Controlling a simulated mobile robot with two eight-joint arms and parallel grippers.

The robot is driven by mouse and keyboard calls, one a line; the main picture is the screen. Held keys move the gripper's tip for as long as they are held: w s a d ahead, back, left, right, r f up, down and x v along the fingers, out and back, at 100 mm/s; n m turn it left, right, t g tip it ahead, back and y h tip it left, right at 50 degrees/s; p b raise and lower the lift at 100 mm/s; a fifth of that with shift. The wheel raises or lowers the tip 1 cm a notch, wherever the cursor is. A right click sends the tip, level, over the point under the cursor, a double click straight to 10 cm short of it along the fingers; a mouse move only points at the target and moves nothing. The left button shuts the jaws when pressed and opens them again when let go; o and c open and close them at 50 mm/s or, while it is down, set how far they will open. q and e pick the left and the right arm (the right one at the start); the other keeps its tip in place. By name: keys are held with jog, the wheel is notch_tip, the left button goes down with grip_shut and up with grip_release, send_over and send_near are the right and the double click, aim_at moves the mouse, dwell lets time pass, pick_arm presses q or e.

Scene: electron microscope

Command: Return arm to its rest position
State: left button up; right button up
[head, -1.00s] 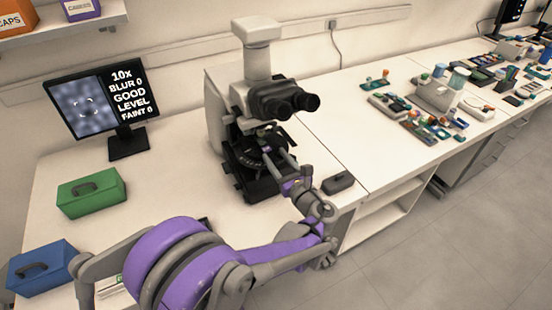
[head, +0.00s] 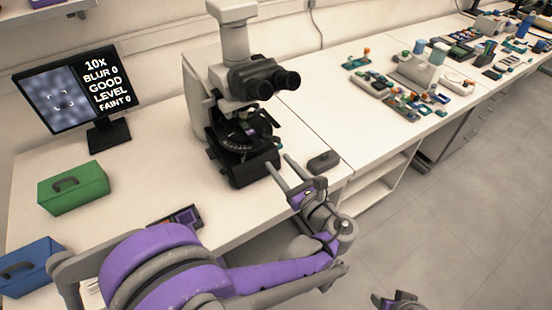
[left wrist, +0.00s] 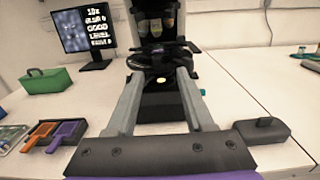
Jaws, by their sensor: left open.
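My left gripper (head: 278,162) is open and empty in the head view, just in front of the microscope (head: 236,80) and apart from its stage (head: 240,132). My purple and grey left arm reaches in from the lower left. In the left wrist view, the two grey fingers (left wrist: 158,76) stand wide apart, with the dark microscope base (left wrist: 162,105) seen between and beyond them. A grey piece that looks like my right gripper (head: 398,301) shows at the bottom edge of the head view, mostly cut off.
A small dark box (head: 323,161) sits right of my left gripper, near the bench edge. A monitor (head: 75,90), a green case (head: 74,187) and a blue case (head: 28,268) are at left. Small parts crowd the far right bench. The floor (head: 450,210) is clear.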

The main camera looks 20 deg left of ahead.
dwell(0.4)
pick_arm(q)
jog(key=s+a+f+n+g+h+p, duration=0.35)
jog(key=s+a+n+g+h, duration=0.2)
jog(key=s+a+n, duration=0.45)
jog(key=s+d+n+h+p, duration=0.3)
jog(key=s+d+n+h, duration=0.3)
jog(key=n, duration=1)
jog(key=s+r+g+h, duration=0.1)
jog(key=s+h, duration=0.1)
jog(key=s, duration=0.2)
jog(key=shift+p, duration=0.35)
